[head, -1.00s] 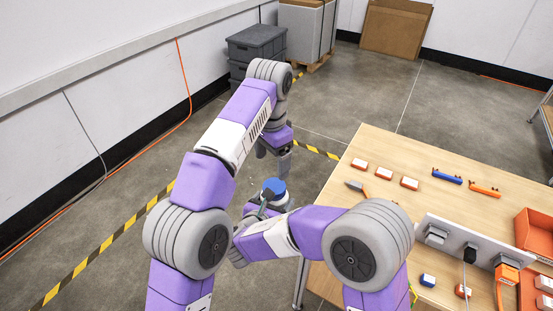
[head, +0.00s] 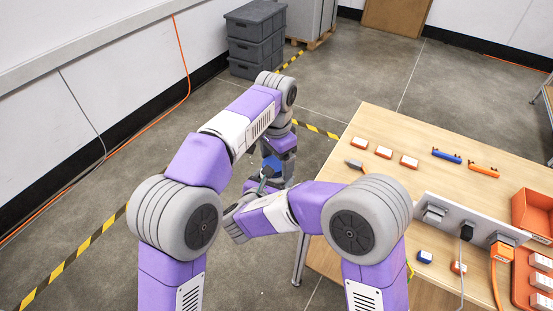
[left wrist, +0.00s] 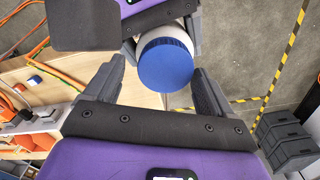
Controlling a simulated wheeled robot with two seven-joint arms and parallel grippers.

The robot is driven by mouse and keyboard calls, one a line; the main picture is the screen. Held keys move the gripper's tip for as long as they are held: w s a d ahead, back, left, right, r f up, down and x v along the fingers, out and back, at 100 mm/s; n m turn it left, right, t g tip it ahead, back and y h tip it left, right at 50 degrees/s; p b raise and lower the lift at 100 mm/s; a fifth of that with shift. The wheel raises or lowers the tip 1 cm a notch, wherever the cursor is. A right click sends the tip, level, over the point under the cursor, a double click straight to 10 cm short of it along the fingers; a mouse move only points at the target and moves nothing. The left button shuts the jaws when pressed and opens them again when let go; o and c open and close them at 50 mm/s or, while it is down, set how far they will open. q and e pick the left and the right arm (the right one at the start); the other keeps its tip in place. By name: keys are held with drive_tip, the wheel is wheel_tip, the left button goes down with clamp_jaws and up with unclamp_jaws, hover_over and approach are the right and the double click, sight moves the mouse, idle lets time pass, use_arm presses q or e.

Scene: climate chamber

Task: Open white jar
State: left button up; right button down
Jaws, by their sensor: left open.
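The white jar (left wrist: 151,37) has a blue lid (left wrist: 166,66), which faces the left wrist camera. My right gripper (left wrist: 162,36) is shut on the jar's white body, with one finger on each side, and holds it in the air left of the table. My left gripper (left wrist: 157,70) is open, its two fingers on either side of the lid with gaps visible. In the head view the blue lid (head: 270,166) shows just under my left gripper. My arms hide most of the jar there.
A wooden table (head: 375,120) stands at the right with small orange-and-white blocks, a blue and an orange handle, a socket panel (head: 462,222) with cables, and an orange bin (head: 533,212). Grey crates (head: 255,40) stand at the back. The floor left of the table is clear.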

use_arm(q)
drive_tip(key=shift+c, duration=0.5)
drive_tip(key=shift+s+d, duration=0.1)
drive_tip(key=c, duration=1)
drive_tip(key=shift+d+n, duration=0.1)
drive_tip(key=shift+n, duration=1.1)
drive_tip(key=shift+r, duration=0.1)
drive_tip(key=shift+r, duration=0.7)
drive_tip(key=shift+a+r, duration=0.25)
drive_tip(key=shift+r, duration=0.05)
drive_tip(key=shift+w, duration=0.2)
